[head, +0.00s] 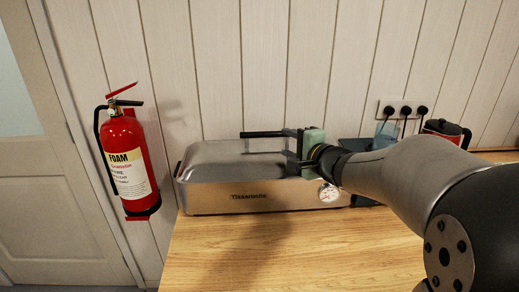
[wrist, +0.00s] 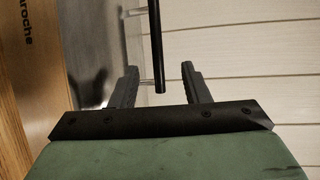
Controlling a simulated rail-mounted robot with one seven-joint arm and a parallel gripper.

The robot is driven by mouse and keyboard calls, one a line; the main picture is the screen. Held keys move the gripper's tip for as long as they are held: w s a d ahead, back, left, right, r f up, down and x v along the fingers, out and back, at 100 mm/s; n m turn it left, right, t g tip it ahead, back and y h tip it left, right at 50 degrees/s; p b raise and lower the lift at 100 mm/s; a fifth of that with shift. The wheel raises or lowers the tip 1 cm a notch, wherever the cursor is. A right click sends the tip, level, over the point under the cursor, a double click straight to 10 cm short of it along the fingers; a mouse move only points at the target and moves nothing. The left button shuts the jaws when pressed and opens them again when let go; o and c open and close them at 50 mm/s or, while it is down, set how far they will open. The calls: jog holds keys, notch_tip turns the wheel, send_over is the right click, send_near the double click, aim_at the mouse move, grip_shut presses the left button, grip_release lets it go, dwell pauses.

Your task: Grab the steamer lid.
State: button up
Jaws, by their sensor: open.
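The steamer lid (head: 225,152) is a grey metal cover on the long steamer (head: 215,199), closed over its body. Its black bar handle (head: 262,134) runs along the top. My gripper (head: 287,144) is at the lid's right part, coming in from the right, with its fingers pointing left. In the wrist view the handle (wrist: 155,40) appears between the two spread fingers, its near end close to the gripper's palm. The fingers look apart from the bar on both sides. My gripper hides part of the lid's right end.
The steamer stands on a wooden counter (head: 290,250) against a panelled wall, with a round gauge (head: 329,193) at its front right. A red fire extinguisher (head: 127,160) hangs at left. Plugs (head: 405,110) and a red kettle-like item (head: 446,130) are at right. The front counter is clear.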

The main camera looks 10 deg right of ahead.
aim_at(265, 134)
jog(key=p+x, duration=0.1)
jog(key=x, duration=0.4)
jog(key=shift+w+a, duration=0.2)
jog(key=shift+a, duration=0.05)
jog(key=shift+a+f+p+x, duration=0.15)
jog(key=shift+p+x, duration=0.45)
jog(key=shift+x, duration=0.75)
jog(key=shift+a+f+p+x, duration=0.1)
jog(key=shift+p+x, duration=0.45)
jog(key=shift+x, duration=0.8)
jog(key=shift+s, duration=0.1)
grip_shut()
jog(key=shift+d+r, duration=0.1)
jog(key=shift+r, duration=0.05)
